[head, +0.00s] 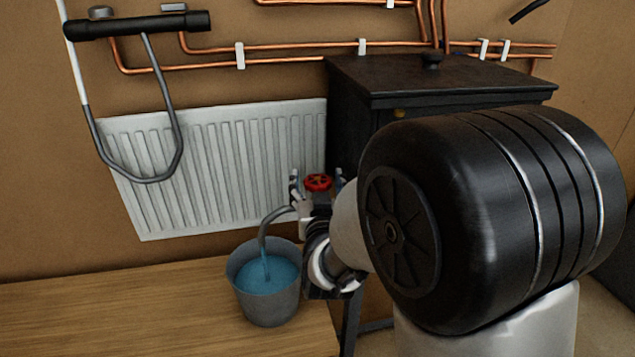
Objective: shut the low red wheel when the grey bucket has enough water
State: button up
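The red wheel (318,182) is low in front of the radiator, beside the dark cabinet. My gripper (317,184) has one finger on each side of the wheel, with small gaps showing; it looks open around it. The grey bucket (268,306) stands upright on the wooden surface, left of my gripper. Blue water (270,276) fills much of it, with its surface below the rim. A grey curved spout (270,222) hangs over the bucket, and a blue stream runs from it into the water. My wrist hides the valve body under the wheel.
A white radiator (215,155) is on the wall behind the bucket. A black cabinet (350,115) stands behind my arm. Copper pipes (290,47) run along the wall above. A grey hose (165,95) hangs at upper left from a black bar. The wooden surface (120,315) is clear left of the bucket.

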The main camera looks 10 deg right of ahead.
jog(key=c, duration=0.9)
jog(key=shift+c, duration=0.2)
jog(key=shift+m+h, duration=0.3)
jog(key=m+h, duration=0.1)
jog(key=h, duration=0.1)
jog(key=shift+a+m+g+h, duration=0.15)
jog(key=shift+m+g+h, duration=0.25)
jog(key=m+g+h, duration=0.1)
jog(key=m+g+h+p, duration=0.1)
jog(key=h, duration=0.1)
jog(key=shift+w+r+m+h, duration=0.1)
jog(key=shift+r+m+h, duration=0.05)
jog(key=shift+m+h, duration=0.15)
jog(key=m+g+h+p, duration=0.3)
jog(key=h, duration=0.1)
jog(key=shift+g+p, duration=0.3)
jog(key=shift+m+g+h+p, duration=1)
jog(key=shift+m+g, duration=0.3)
jog(key=shift+g, duration=0.5)
